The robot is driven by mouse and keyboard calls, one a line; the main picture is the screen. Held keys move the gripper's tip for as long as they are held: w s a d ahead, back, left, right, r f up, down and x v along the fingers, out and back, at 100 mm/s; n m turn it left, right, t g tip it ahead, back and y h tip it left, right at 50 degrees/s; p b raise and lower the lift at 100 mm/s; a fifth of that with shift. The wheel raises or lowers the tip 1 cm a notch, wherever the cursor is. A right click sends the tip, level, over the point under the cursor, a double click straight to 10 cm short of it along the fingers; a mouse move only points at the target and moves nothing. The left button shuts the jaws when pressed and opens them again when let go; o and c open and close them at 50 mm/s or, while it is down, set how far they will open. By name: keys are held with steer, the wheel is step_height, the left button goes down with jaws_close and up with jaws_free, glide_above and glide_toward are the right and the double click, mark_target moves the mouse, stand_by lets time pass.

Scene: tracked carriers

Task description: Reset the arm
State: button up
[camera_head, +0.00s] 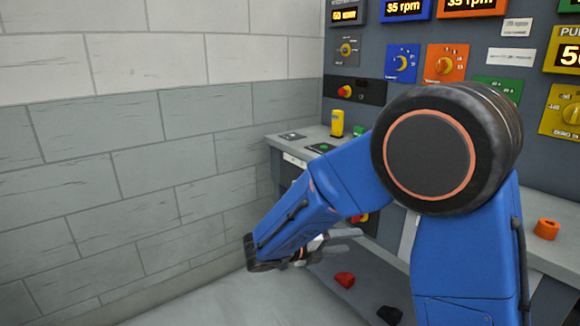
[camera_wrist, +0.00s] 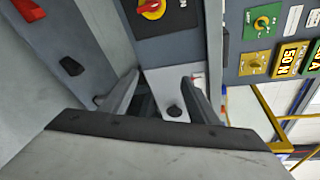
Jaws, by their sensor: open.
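My blue arm crosses the right half of the head view, bent at a large dark round joint. My gripper (camera_head: 335,242) is low in the middle of that view, partly hidden behind the forearm, in front of the console. In the wrist view my gripper (camera_wrist: 160,92) shows two grey fingers spread apart with nothing held between them. Beyond the fingers is a grey panel with a dark round knob (camera_wrist: 174,111).
A grey control console (camera_head: 300,137) with knobs and displays stands at the back right. A yellow cylinder (camera_head: 337,123) and an orange piece (camera_head: 547,229) sit on its ledge. Red (camera_head: 345,280) and black (camera_head: 389,315) pieces lie lower down. A brick wall (camera_head: 130,150) closes the left.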

steer(key=s+d+r+m+g+y, duration=0.2)
steer(key=s+d+m+g+y, duration=0.35)
steer(key=s+d+m, duration=0.95)
steer(key=s+a+m+t+y, duration=0.1)
steer(key=s+m+y, duration=0.3)
steer(key=m, duration=0.6)
steer(key=s+a+r+m+t+y, duration=0.1)
steer(key=s+m+t+y, duration=0.2)
steer(key=s+m, duration=0.6)
steer(key=shift+s+a+m+y, duration=0.25)
steer(key=shift+m+y, duration=0.5)
steer(key=shift+m, duration=0.45)
